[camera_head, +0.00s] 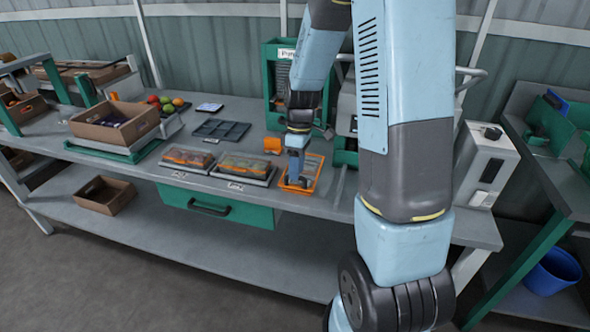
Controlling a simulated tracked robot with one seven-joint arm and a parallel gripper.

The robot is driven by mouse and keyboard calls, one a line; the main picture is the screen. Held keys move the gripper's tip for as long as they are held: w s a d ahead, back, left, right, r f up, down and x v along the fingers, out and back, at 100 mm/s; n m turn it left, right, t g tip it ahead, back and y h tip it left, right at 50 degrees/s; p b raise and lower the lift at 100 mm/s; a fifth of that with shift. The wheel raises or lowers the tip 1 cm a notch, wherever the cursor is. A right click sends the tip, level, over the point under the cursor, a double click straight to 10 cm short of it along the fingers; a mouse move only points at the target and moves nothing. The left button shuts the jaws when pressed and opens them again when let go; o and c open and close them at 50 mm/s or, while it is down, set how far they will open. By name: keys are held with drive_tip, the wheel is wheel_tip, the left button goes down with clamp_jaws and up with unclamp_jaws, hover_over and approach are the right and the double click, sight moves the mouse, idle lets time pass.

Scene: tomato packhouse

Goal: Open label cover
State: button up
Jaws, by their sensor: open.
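My gripper (296,181) points down at the orange-rimmed tray (312,190) near the front edge of the bench. It appears empty, but its fingers are small and I cannot tell whether they touch the tray. I cannot pick out a label cover with certainty. A grey and green machine (346,117) stands behind the tray, partly hidden by my arm. A green cabinet (270,58) with a white sign stands at the back of the bench.
Two trays with orange contents (187,158) (243,167) lie left of my gripper. A dark compartment tray (221,130), tomatoes and a cardboard box (115,122) are farther left. A green drawer (215,206) is under the bench.

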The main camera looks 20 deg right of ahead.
drive_tip(key=shift+s+f, duration=0.1)
drive_tip(key=shift+f, duration=0.3)
clamp_jaws()
idle(0.4)
drive_tip(key=shift+a, duration=0.1)
